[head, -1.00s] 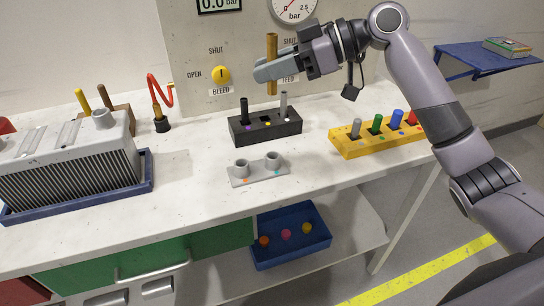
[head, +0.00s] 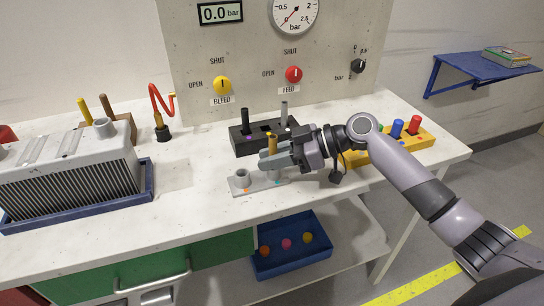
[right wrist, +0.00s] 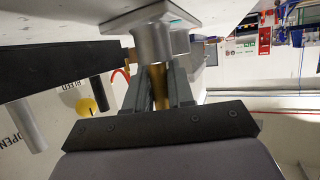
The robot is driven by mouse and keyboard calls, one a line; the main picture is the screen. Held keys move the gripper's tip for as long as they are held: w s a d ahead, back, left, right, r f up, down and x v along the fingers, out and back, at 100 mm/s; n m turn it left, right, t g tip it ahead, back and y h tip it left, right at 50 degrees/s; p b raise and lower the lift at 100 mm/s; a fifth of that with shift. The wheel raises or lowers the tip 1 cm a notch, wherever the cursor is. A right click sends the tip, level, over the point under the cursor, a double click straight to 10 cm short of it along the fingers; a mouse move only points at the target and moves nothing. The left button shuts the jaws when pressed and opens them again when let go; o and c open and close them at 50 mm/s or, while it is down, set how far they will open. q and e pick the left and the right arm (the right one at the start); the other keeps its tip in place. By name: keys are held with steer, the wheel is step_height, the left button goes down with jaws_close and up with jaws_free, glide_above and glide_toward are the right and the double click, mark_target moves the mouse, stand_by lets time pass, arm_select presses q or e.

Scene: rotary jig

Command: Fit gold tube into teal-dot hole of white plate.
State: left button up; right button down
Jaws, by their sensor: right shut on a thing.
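The gold tube (head: 271,143) stands upright in my right gripper (head: 268,161), which is shut on it. The white plate (head: 237,190) lies on the bench under the gripper. Its left raised collar (head: 242,176) is empty, with an orange dot in front. The teal dot (head: 278,182) is by the right collar, which the fingers mostly hide in the head view. In the right wrist view the gold tube (right wrist: 158,88) is between the fingers and lines up with a grey collar (right wrist: 152,43). Its end meets the collar's mouth; I cannot tell whether it is inside. My left gripper is not in view.
A black block (head: 247,142) with pegs stands just behind the plate. A yellow block (head: 414,142) with coloured pegs is right, partly behind my arm. A grey finned unit (head: 60,165) sits in a blue tray at left.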

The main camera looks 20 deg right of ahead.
steer(key=shift+f, duration=0.2)
steer(key=c, duration=1)
jaws_free()
steer(key=shift+r, duration=0.1)
steer(key=shift+r, duration=0.1)
steer(key=b+v, duration=0.1)
steer(key=v, duration=1.1)
